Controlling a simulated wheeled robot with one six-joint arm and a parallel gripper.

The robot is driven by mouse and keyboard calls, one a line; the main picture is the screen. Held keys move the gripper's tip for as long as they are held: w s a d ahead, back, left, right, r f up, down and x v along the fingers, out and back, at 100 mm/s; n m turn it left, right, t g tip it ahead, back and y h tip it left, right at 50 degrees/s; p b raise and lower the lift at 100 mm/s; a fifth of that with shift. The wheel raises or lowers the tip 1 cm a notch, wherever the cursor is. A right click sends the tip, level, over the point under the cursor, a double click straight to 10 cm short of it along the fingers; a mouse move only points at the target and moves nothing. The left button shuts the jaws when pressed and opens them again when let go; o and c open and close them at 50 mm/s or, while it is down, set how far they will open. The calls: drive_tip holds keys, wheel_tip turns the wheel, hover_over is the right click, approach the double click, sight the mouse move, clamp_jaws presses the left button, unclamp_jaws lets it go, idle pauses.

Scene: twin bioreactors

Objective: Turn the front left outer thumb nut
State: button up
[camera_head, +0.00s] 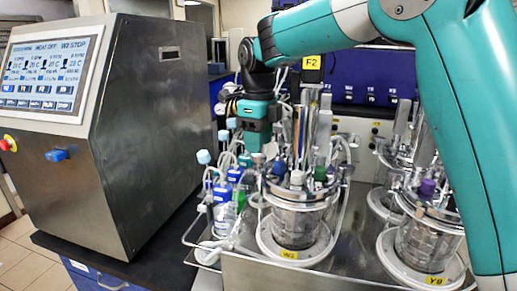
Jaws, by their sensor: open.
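The front left glass bioreactor vessel (294,226) stands in a white ring base with a yellow W2 label. Its steel head plate (298,187) carries tubes, ports and coloured caps. The thumb nuts on the plate's rim are too small and crowded to tell apart, so I cannot single out the outer one. My gripper (256,150) points down just behind and left of this head plate. Its jaws are open, but the fingertips are small and partly lost among the tubing. I cannot tell whether they surround or touch a nut.
A large steel control cabinet (155,120) with a screen stands at left. Bottles with blue and green caps (224,190) and looping tubes crowd the vessel's left side. A second vessel (428,240), labelled Y9, stands at right. My arm crosses above, hiding part of the right side.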

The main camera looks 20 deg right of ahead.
sight(259, 158)
drive_tip(key=shift+f, duration=1.55)
drive_tip(key=shift+c, duration=0.2)
clamp_jaws()
